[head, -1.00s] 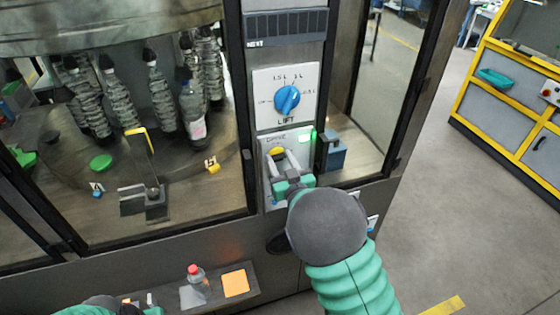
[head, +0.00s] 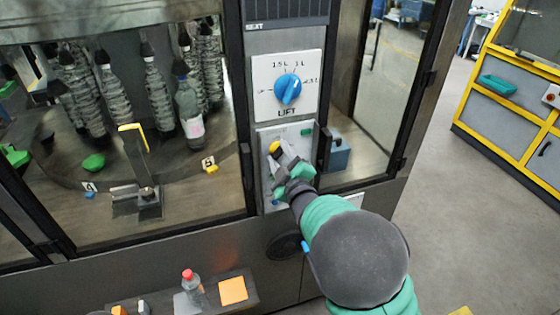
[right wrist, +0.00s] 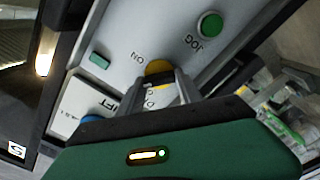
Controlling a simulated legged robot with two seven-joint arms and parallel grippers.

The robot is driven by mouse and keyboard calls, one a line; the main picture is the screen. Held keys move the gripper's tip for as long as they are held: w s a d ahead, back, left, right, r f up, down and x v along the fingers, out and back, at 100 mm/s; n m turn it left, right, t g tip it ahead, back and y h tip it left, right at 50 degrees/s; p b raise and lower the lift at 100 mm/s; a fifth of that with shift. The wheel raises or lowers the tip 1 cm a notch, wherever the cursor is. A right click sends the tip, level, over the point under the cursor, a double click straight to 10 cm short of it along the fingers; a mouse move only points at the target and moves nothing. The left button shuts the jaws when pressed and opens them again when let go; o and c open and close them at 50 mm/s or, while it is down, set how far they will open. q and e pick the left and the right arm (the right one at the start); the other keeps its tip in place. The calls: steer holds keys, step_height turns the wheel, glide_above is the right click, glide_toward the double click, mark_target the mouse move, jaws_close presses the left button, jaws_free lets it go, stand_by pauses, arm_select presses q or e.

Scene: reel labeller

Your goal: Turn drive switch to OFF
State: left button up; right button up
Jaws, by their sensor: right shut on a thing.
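The drive switch is a yellow knob (head: 274,147) on the light grey panel (head: 297,141) below the LIFT dial. My right gripper (head: 281,160) is at it, its fingers tilted to the upper left. In the right wrist view the yellow knob (right wrist: 158,68) sits between the two grey fingertips (right wrist: 161,84), which are shut on it. The word ON shows beside the knob there; other lettering is partly covered by the fingers. A small green rectangle (head: 306,132) on the panel looks dark. My left gripper is not in clear view.
The blue LIFT dial (head: 288,89) is just above. A green JOG button (right wrist: 210,24) is on the same panel. A blue block (head: 338,153) stands behind glass to the right. A shelf (head: 250,281) below holds a red-capped bottle (head: 191,284) and an orange pad (head: 232,290).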

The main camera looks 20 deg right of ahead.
steer(key=n+b, duration=0.1)
steer(key=n, duration=0.2)
steer(key=shift+a+f+n+b, duration=0.1)
steer(key=shift+f+n+b, duration=0.3)
steer(key=shift+n+b, duration=0.7)
steer(key=shift+n, duration=1.2)
steer(key=shift+f, duration=0.15)
steer(key=o, duration=1.2)
steer(key=shift+s, duration=0.1)
steer(key=shift+c, duration=0.2)
steer(key=shift+o, duration=1)
steer(key=shift+a+r, duration=0.1)
steer(key=shift+r, duration=0.15)
